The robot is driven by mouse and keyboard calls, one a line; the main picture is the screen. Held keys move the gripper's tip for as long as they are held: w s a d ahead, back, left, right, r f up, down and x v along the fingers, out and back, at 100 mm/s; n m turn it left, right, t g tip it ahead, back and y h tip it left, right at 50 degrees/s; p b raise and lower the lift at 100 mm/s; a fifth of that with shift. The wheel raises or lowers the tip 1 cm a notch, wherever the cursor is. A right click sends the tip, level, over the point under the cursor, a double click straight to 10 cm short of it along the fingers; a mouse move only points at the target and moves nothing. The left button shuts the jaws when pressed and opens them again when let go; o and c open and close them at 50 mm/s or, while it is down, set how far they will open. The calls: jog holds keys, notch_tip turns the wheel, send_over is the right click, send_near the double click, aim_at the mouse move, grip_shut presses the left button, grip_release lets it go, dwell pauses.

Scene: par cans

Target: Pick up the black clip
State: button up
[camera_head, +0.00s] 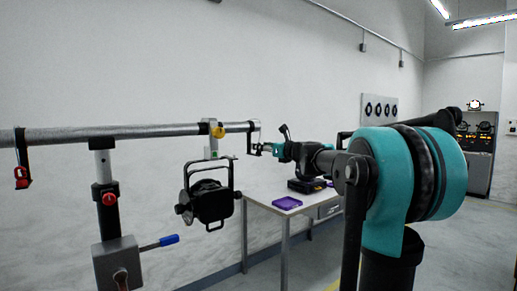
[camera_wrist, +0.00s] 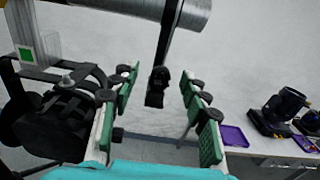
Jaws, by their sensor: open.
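The black clip (camera_wrist: 156,92) hangs on a dark strap from the metal pipe (camera_wrist: 180,12) in the wrist view. In the head view, the dark strap and clip (camera_head: 250,140) hang at the right end of the pipe (camera_head: 150,130). My gripper (camera_wrist: 160,78) is open, with its green-padded fingers on either side of the clip in the wrist view. I see a gap between the clip and each finger. In the head view, my gripper (camera_head: 268,148) reaches the clip from the right; its fingertips are too small there to judge contact.
A black par can (camera_head: 210,200) hangs from the pipe, left of my gripper; it is close by in the wrist view (camera_wrist: 55,125). A red clip (camera_head: 21,178) hangs at the pipe's left. A table (camera_head: 268,197) below holds a purple tray (camera_head: 287,203) and black fixture (camera_head: 306,186).

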jog(key=x, duration=0.3)
jog(key=shift+d, duration=0.1)
grip_shut()
